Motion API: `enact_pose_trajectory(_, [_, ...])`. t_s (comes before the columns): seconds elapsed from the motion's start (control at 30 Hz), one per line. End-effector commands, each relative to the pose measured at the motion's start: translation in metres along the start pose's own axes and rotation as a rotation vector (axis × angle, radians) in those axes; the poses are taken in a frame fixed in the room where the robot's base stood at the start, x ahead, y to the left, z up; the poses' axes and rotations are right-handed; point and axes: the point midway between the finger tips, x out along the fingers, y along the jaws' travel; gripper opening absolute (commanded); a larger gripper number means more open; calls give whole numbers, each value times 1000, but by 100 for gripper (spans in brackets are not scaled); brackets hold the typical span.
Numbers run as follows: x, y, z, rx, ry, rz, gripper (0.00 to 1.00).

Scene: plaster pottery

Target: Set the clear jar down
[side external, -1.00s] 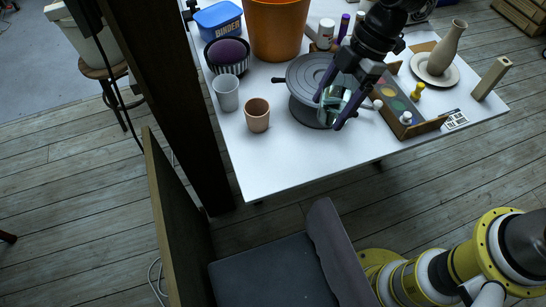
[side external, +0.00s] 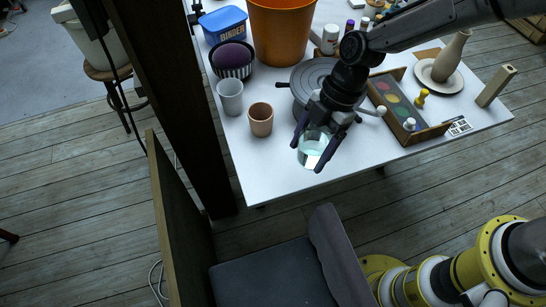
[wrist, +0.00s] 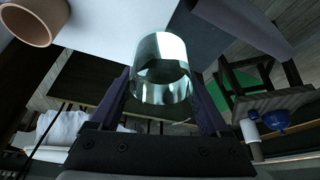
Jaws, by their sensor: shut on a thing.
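The clear jar (side external: 312,150) is a short glass cylinder with a pale greenish tint. My gripper (side external: 317,152) is shut on it, one dark finger on each side, over the front part of the white table in the side view. Whether the jar touches the table or hangs above it I cannot tell. In the wrist view the jar (wrist: 161,72) sits between the two fingers of my gripper (wrist: 161,90), its open rim showing.
A terracotta cup (side external: 260,120) and a grey cup (side external: 230,97) stand to the left of the jar. The grey turntable (side external: 305,77) is behind my gripper. A paint box (side external: 432,133) lies to the right. The white table (side external: 270,178) is bare along its front edge.

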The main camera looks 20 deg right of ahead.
Motion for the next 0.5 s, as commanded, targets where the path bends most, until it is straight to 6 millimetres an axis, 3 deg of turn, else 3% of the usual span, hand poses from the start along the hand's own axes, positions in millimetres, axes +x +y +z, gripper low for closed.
enact_pose_trajectory(0.2, [26, 40, -8, 1, 1, 1, 0])
enact_pose_trajectory(0.5, [69, 72, -5, 0, 1, 2, 0])
